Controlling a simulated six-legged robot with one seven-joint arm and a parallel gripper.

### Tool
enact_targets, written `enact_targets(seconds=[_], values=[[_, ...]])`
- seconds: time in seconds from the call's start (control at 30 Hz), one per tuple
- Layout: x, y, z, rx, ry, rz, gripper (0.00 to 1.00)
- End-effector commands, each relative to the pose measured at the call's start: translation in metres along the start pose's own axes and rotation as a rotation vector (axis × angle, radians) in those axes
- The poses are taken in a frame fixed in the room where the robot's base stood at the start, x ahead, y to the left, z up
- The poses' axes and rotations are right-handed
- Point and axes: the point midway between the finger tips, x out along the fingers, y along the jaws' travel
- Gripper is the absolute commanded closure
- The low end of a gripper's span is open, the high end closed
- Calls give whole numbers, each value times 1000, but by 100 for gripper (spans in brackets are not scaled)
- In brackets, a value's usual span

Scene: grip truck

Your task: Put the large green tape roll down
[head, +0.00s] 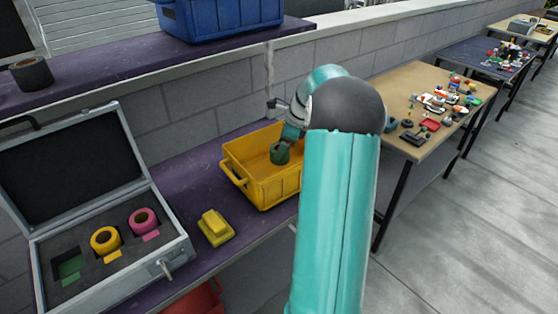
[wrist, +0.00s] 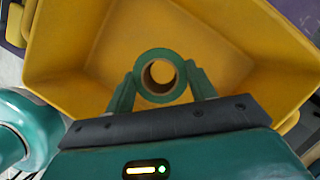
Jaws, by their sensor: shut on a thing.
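The large green tape roll (wrist: 178,92) sits between the two fingers of my gripper (wrist: 160,84) in the wrist view. My gripper is shut on it. In the head view the green roll (head: 279,153) shows over the yellow crate (head: 250,190), within its opening. The crate's yellow walls and floor surround the roll in the wrist view (wrist: 75,65). I cannot tell whether the roll touches the crate's floor. My arm hides the crate's right part in the head view.
An open case (head: 178,232) at the left holds a yellow roll (head: 94,239) and a pink roll (head: 134,220), plus a slot with a green mark (head: 69,266). A yellow object (head: 215,228) lies between case and crate. A dark roll (head: 31,75) and blue crate (head: 220,18) stand on the upper shelf.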

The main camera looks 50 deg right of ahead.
Motion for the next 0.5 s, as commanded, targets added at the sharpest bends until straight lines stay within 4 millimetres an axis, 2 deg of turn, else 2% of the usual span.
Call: enact_targets(seconds=[0.4,0.5], values=[[46,0,-16,-2,-2,3,70],[49,0,-17,-3,-1,2,70]])
